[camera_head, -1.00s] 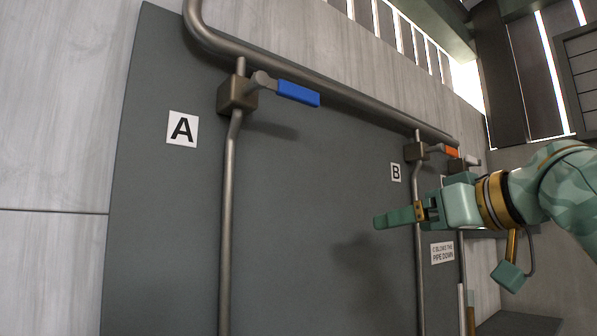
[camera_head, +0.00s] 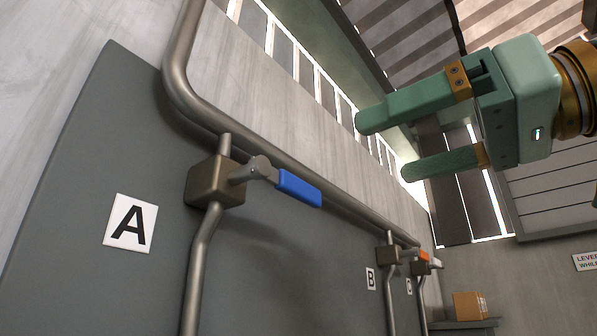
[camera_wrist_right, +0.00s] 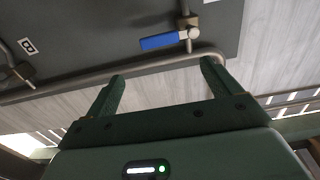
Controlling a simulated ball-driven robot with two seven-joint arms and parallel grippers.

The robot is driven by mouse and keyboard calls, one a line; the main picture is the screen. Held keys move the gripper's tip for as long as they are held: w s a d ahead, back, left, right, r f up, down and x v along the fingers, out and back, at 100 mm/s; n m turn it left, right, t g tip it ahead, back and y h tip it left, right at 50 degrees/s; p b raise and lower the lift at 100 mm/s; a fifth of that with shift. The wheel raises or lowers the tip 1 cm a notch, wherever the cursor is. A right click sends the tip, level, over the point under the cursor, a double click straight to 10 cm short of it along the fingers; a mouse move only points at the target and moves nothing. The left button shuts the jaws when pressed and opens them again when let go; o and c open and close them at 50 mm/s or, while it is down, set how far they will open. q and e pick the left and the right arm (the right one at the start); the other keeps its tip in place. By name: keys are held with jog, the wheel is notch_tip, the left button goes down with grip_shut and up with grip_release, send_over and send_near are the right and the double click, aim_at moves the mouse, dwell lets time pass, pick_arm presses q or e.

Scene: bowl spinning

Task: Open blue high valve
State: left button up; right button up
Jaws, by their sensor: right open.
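The blue valve handle (camera_head: 299,188) sticks out to the right from a bronze valve body (camera_head: 215,183) on the pipe next to label A (camera_head: 130,224). The blue handle also shows in the right wrist view (camera_wrist_right: 160,41), beyond the fingertips. My right gripper (camera_head: 384,147) is open and empty, up and to the right of the blue handle in the head view and apart from it. In the right wrist view, its two fingers (camera_wrist_right: 163,72) are spread wide with nothing between them. My left gripper is not in view.
An orange-handled valve (camera_head: 423,256) sits farther along by label B (camera_head: 370,279), close to another valve by a third label. A thick horizontal pipe (camera_head: 300,168) runs above the valves along the grey panel. A cardboard box (camera_head: 470,306) stands at the far right.

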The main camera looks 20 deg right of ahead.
aim_at(299, 181)
jog(key=shift+p+x, duration=1.6)
jog(key=shift+x, duration=4.7)
jog(key=shift+c, duration=0.3)
